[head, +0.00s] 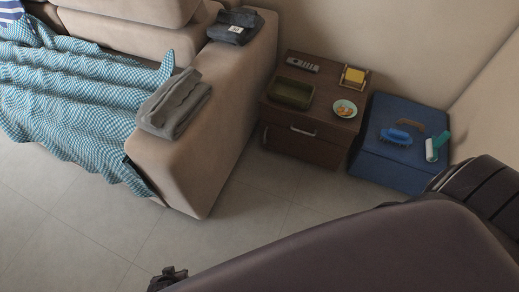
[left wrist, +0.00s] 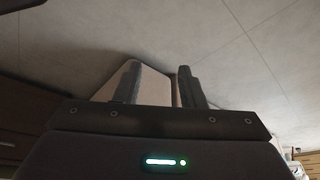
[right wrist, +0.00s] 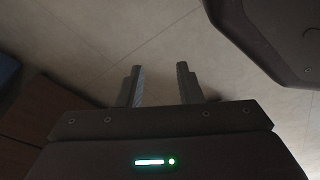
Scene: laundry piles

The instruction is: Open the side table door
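The dark brown side table (head: 290,90) stands in the corner beyond the sofa arm. Its front has an upper drawer with a silver bar handle (head: 303,130). The lower front panel (head: 305,149) looks closed, and a small dark vertical handle (head: 264,135) shows near its left edge. My right gripper (right wrist: 158,84) is open and empty above the floor; a brown wooden surface lies at the left in that view. My left gripper (left wrist: 158,84) is open, with nothing seen held; a pale block-like shape lies beyond its fingers. Neither gripper touches the side table.
A remote (head: 302,65), a dark tray (head: 291,93), a yellow box and a bowl (head: 344,109) sit on the table. A blue storage box (head: 392,160) with brushes stands beside it. The sofa (head: 205,145) with folded clothes is at left.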

